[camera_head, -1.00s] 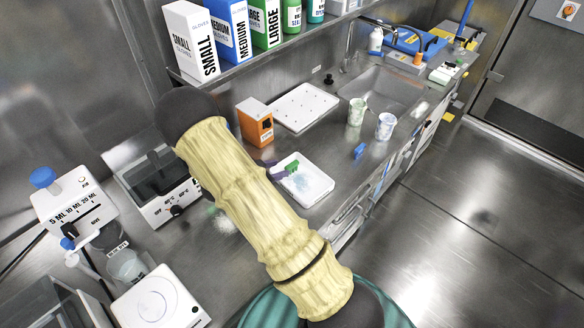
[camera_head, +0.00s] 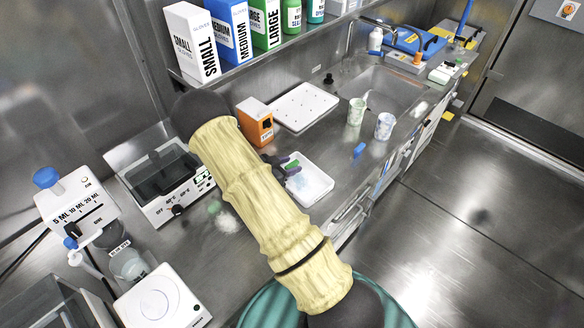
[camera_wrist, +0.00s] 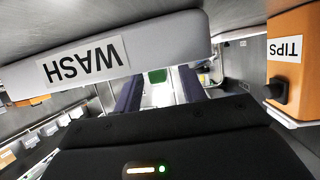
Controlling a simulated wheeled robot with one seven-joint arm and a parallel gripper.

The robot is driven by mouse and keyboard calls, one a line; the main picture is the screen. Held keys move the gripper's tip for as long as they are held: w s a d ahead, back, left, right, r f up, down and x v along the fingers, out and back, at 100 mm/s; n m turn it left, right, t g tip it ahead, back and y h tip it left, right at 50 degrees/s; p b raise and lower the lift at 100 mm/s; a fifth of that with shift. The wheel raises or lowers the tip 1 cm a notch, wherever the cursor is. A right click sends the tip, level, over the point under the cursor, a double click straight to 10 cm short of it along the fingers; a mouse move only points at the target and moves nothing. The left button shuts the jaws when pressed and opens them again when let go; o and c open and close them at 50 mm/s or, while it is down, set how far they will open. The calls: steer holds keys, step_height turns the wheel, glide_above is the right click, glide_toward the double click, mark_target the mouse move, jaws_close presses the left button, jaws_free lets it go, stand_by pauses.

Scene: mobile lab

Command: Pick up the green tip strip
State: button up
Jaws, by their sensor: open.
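The green tip strip (camera_head: 292,165) is at the white tray (camera_head: 316,196) on the steel counter, partly hidden by my gripper in the head view. In the wrist view the green strip (camera_wrist: 157,76) shows small between my two purple fingers. My gripper (camera_wrist: 159,88) is open, with a finger on each side of the strip in that view. In the head view my gripper (camera_head: 284,163) is mostly hidden behind my arm, with dark and purple parts showing at the tray's far left corner. I cannot tell whether the fingers touch the strip.
A white WASH-labelled body (camera_wrist: 160,45) spans the wrist view's top. A water bath (camera_head: 165,175) is left. Two cups (camera_head: 385,126) stand right.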

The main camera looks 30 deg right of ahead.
mark_target(288, 166)
steer(key=shift+c, duration=0.4)
jaws_close()
step_height(288, 166, up, 10)
stand_by(0.6)
steer(key=shift+w, duration=0.1)
